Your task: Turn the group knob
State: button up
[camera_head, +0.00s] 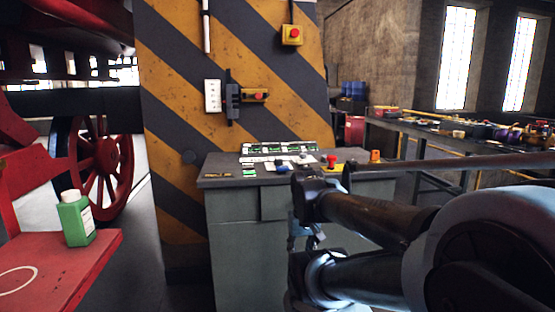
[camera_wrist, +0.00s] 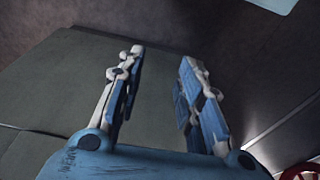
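A grey-green control console (camera_head: 235,222) stands in front of the striped pillar, with small controls on its dark top. A red knob (camera_head: 332,160) sits toward the right of the top, and a blue one (camera_head: 282,169) sits nearer the front edge. I cannot tell which control is the group knob. My gripper (camera_wrist: 160,57) is open and empty in the wrist view, its two blue and white fingers well apart. Behind them are a plain grey-green surface and dark floor; no knob shows there. In the head view my arm covers the console's right part and most of the gripper.
A green bottle (camera_head: 76,218) stands on a red surface (camera_head: 75,262) at the left, near a red spoked wheel (camera_head: 103,158). The yellow-black pillar (camera_head: 170,95) carries red-button boxes. A cluttered workbench (camera_head: 430,131) runs along the right. Floor shows between the red surface and console.

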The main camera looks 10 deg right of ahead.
jog(key=shift+w, duration=0.2)
jog(key=o, duration=0.4)
jog(key=shift+s+r, duration=0.15)
jog(key=shift+o, duration=0.5)
jog(key=w+r+n, duration=0.1)
jog(key=w+r, duration=0.4)
jog(key=r, duration=0.2)
jog(key=shift+a+r, duration=0.2)
jog(key=shift+r, duration=0.15)
notch_tip(320, 180, up, 25)
jog(key=n+t+y, duration=0.1)
jog(key=n+y, duration=0.2)
jog(key=n, duration=0.4)
send_over(279, 160)
jog(key=s+d, duration=0.4)
jog(key=x, duration=1.6)
jog(key=shift+w+d, duration=0.1)
